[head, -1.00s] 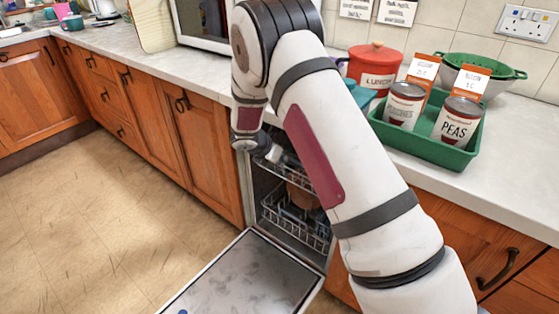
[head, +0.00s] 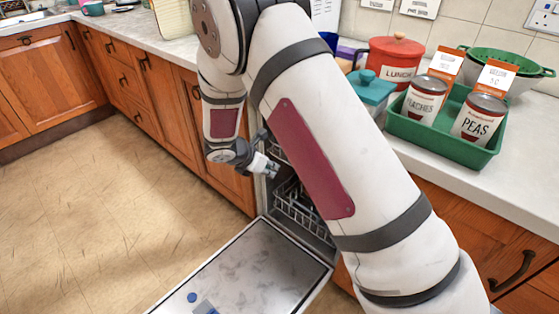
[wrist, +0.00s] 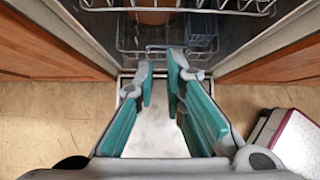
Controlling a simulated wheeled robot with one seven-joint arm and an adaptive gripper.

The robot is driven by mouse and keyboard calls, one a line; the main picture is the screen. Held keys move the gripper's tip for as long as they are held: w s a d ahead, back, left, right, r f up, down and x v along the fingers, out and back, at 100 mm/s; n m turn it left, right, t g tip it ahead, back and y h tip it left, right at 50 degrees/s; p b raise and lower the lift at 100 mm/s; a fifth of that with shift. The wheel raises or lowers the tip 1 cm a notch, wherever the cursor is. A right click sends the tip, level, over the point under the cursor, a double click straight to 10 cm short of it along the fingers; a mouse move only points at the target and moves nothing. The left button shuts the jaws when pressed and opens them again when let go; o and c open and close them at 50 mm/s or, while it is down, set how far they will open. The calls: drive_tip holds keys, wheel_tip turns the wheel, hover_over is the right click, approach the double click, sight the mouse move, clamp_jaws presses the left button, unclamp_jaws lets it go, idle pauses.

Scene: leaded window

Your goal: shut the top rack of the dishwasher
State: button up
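The dishwasher stands open in the run of cupboards, its door (head: 250,270) lowered flat. The top rack (wrist: 180,9) crosses the upper edge of the wrist view as grey wire, with something brown in it. In the head view my arm hides most of it, so I cannot tell how far out it stands. The lower rack (head: 303,212) shows inside the tub; its wire also shows in the wrist view (wrist: 125,52). My gripper (wrist: 161,66) has teal fingers, open with a narrow empty gap. In the head view my gripper (head: 268,168) is at the dishwasher's mouth, above the door.
The worktop above holds a green tray (head: 440,137) with two tins, a red pot (head: 392,62) and a green colander (head: 500,70). Wooden cupboards (head: 165,105) flank the opening. The floor (head: 110,200) to the left is clear.

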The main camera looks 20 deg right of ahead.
drive_tip(key=shift+o, duration=0.9)
drive_tip(key=shift+s+d+f+n+h, duration=0.15)
drive_tip(key=shift+s+f+n+h, duration=0.15)
drive_tip(key=shift+n, duration=0.3)
drive_tip(key=w+d+n+t+h, duration=0.1)
drive_tip(key=w+d+n+h, duration=0.1)
drive_tip(key=d+n, duration=0.2)
drive_tip(key=w+d+f+n+t+h+p, duration=0.1)
drive_tip(key=w+d+n+t+h, duration=0.1)
drive_tip(key=d+n, duration=0.3)
drive_tip(key=w+d+n+t+h, duration=0.1)
drive_tip(key=w+d+n, duration=0.2)
drive_tip(key=d+n, duration=0.2)
drive_tip(key=shift+w+d+f+n+h, duration=0.1)
drive_tip(key=shift+f+n+h, duration=0.1)
drive_tip(key=shift+n, duration=0.45)
drive_tip(key=shift+w+d+f+n+h, duration=0.1)
drive_tip(key=shift+f+n+h, duration=0.1)
drive_tip(key=shift+n, duration=0.45)
drive_tip(key=shift+c, duration=0.5)
clamp_jaws()
